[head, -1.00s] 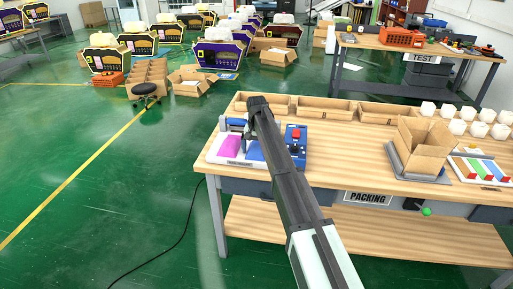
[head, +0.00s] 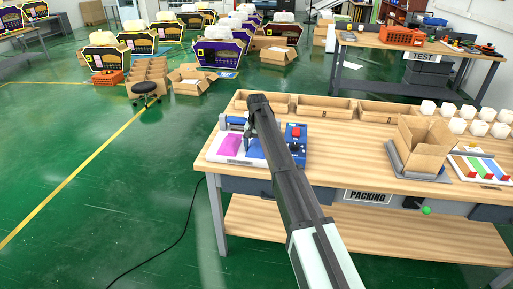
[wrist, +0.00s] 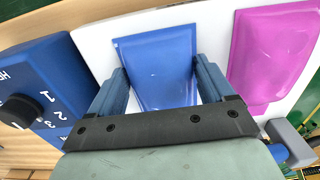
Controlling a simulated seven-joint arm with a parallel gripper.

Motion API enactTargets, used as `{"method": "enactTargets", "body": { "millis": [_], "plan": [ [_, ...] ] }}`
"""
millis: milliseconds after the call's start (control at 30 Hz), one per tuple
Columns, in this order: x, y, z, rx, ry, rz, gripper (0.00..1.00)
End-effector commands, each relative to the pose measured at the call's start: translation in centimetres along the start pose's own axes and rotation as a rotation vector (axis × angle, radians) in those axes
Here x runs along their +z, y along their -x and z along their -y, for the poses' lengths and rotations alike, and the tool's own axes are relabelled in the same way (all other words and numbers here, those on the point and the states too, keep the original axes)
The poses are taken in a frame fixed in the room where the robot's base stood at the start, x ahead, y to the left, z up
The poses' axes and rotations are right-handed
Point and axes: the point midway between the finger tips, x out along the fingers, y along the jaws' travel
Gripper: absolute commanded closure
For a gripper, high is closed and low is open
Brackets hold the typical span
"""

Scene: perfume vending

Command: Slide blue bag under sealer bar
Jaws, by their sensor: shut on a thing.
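The blue bag (wrist: 155,62) lies on a white board (wrist: 92,42) in the wrist view. My gripper (wrist: 163,82) is shut on it, with one finger at each side of its narrower near part. In the head view the blue bag (head: 255,149) shows only partly beside my arm, and my fingers are hidden. The sealer (head: 233,122) stands at the back left of the board. A blue rod-like part with a grey block (wrist: 285,134) shows at the lower right of the wrist view. I cannot tell whether the bag is under the bar.
A magenta bag (wrist: 272,50) lies on the board to the right of the blue bag. A blue control box (wrist: 38,85) with a black dial stands to the left. In the head view, cardboard trays (head: 325,108) line the back and an open carton (head: 425,145) stands at right.

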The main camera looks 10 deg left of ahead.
Motion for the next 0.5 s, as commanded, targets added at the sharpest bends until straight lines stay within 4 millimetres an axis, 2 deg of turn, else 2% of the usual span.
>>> {"method": "enactTargets", "body": {
  "millis": [500],
  "plan": [
    [-4.3, 0.0, 0.1, 0.000, 0.000, 0.000, 0.51]
  ]
}}
